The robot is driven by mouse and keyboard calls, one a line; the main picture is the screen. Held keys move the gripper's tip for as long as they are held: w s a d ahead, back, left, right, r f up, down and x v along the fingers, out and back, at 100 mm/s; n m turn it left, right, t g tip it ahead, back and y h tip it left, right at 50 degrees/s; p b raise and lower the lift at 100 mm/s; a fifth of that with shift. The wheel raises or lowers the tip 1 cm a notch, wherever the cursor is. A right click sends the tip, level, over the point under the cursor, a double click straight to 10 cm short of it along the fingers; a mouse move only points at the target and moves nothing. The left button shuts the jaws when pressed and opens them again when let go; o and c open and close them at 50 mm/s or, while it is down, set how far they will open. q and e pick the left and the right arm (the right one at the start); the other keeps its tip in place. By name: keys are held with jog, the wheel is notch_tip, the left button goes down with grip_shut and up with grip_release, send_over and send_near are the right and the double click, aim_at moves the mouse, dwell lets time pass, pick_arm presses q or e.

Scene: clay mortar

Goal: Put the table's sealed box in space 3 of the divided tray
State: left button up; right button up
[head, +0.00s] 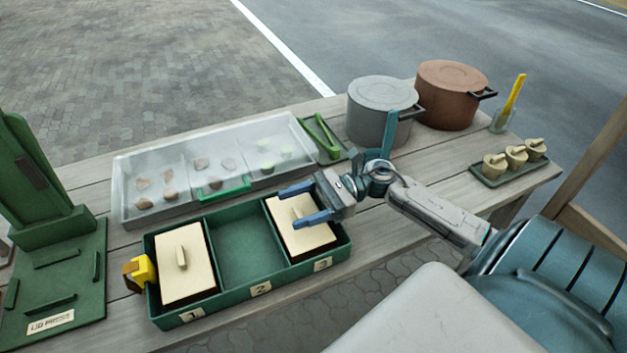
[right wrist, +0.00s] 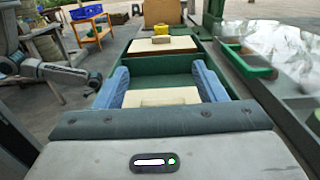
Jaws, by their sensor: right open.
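The green divided tray (head: 261,290) has three spaces labelled 1, 2 and 3. A box with a cream lid and a bar handle (head: 304,235) sits in space 3; its lid also shows in the right wrist view (right wrist: 160,97). A similar cream-lidded box (head: 182,265) sits in space 1, and space 2 is empty. My right gripper (head: 290,207) is open above the box in space 3, with its blue fingers on either side of the handle; they also show in the right wrist view (right wrist: 160,85). I cannot tell whether they touch it.
A clear-lidded case (head: 212,165) lies behind the tray, with green tongs (head: 322,138) beside it. A grey pot (head: 378,110) and a brown pot (head: 450,95) stand at the back right. A green press (head: 52,275) stands left, a yellow object (head: 143,270) beside the tray.

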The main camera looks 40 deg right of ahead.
jog(key=shift+s+f, duration=0.15)
jog(key=shift+f, duration=0.3)
jog(key=shift+r+p, duration=0.45)
jog(key=shift+p, duration=0.35)
jog(key=shift+d+f, duration=0.1)
jog(key=shift+d, duration=0.15)
pick_arm(q)
jog(key=f, duration=0.1)
jog(key=s+f, duration=0.2)
jog(key=shift+a+f, duration=0.15)
jog(key=shift+f, duration=0.2)
pick_arm(e)
jog(key=v, duration=1.1)
jog(key=shift+d+r, duration=0.3)
jog(key=shift+r, duration=0.05)
pick_arm(q)
jog(key=shift+w+r, duration=0.15)
jog(key=shift+w, duration=0.3)
jog(key=shift+s, duration=0.35)
